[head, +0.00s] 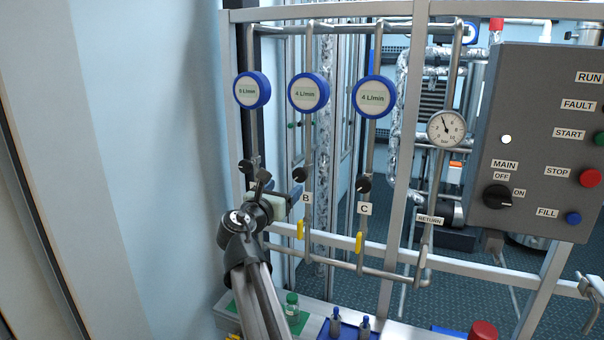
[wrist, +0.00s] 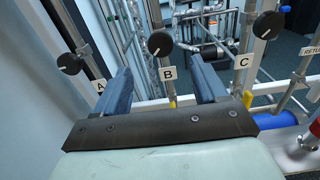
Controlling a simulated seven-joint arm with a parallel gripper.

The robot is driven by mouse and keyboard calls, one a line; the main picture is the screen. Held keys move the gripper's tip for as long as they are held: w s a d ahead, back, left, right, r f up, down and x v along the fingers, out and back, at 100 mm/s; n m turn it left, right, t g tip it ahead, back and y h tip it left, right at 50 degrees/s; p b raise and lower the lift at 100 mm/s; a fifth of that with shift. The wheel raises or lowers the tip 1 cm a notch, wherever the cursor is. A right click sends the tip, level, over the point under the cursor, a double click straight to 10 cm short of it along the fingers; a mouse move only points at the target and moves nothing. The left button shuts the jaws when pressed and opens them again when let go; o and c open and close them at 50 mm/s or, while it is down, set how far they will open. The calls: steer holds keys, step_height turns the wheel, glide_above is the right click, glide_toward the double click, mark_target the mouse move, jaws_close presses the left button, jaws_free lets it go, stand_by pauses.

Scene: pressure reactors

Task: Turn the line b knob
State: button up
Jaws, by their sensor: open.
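The line B knob (head: 299,175) is a round black knob with a white pointer line, on a vertical pipe above the "B" label (head: 306,197). In the wrist view the B knob (wrist: 160,44) appears beyond the gap between the fingers, with its pointer slanting toward the lower left. My gripper (wrist: 160,66) is open and empty, its two blue fingers to either side of the B pipe in the picture. No contact with the knob is visible. In the head view my gripper (head: 288,196) is just left of and below the B knob, partly hidden by my arm.
Knob A (wrist: 69,63) is left and knob C (wrist: 268,25) right of B. Blue-rimmed flow gauges (head: 309,94) hang above. Yellow handles (head: 359,242) sit below on the pipes. A grey control panel (head: 540,130) stands at right. A blue tray (head: 350,331) with bottles lies below.

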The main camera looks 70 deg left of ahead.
mark_target(299, 175)
steer(key=x, duration=1.3)
steer(key=c, duration=1)
